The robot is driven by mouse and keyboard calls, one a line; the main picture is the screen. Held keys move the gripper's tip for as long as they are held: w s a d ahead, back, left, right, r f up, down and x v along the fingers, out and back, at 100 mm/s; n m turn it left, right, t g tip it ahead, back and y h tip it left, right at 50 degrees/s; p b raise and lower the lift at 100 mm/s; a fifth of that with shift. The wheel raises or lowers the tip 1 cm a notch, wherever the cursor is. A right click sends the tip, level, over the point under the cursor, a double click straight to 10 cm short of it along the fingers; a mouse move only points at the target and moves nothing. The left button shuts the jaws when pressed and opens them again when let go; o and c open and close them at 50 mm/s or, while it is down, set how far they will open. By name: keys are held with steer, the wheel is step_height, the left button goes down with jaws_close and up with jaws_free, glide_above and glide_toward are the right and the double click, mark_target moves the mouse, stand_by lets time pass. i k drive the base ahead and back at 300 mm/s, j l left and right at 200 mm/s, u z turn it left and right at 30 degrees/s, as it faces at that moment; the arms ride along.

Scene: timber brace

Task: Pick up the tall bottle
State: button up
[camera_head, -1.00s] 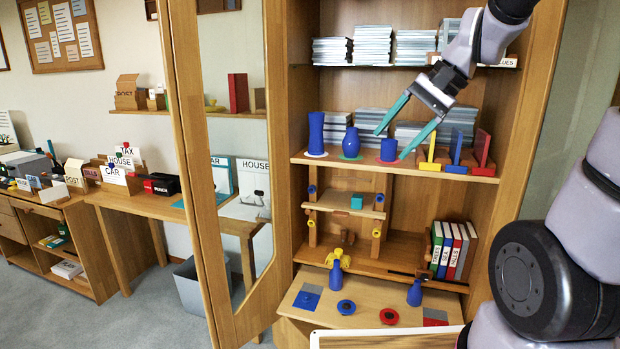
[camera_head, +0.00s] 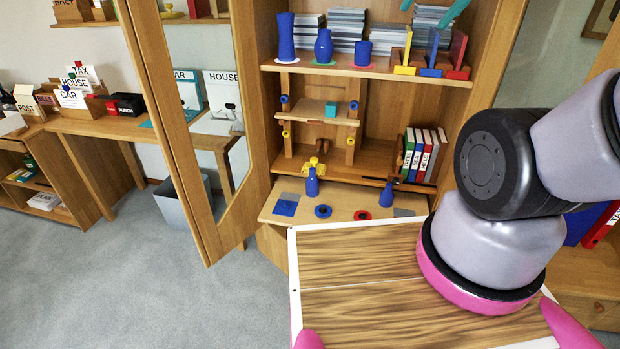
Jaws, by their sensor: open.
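The tall blue bottle (camera_head: 285,38) stands upright on a white round mat at the left end of the cabinet's upper shelf. A blue necked bottle (camera_head: 323,47) on a green mat and a short blue vessel (camera_head: 363,53) on a pink mat stand to its right. My gripper (camera_head: 424,17) shows only as two teal fingers at the top edge; the rest is cut off. The fingers are apart with nothing seen between them. They are to the right of the tall bottle, clear of it.
Stacks of papers (camera_head: 345,30) stand behind the bottles. Yellow, blue and red stands (camera_head: 432,55) sit to the right on that shelf. The cabinet's mirrored door (camera_head: 165,130) stands open at left. Below are a small rack (camera_head: 318,110), binders (camera_head: 424,150) and a low board with small blue bottles (camera_head: 312,182).

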mark_target(312, 182)
steer(key=j+z, duration=0.15)
steer(key=j, duration=0.25)
steer(key=k+j+z, duration=0.15)
steer(key=j, duration=0.25)
steer(key=j+z, duration=0.15)
steer(key=j, duration=0.25)
steer(key=k+j+z, duration=0.15)
steer(key=j, duration=0.25)
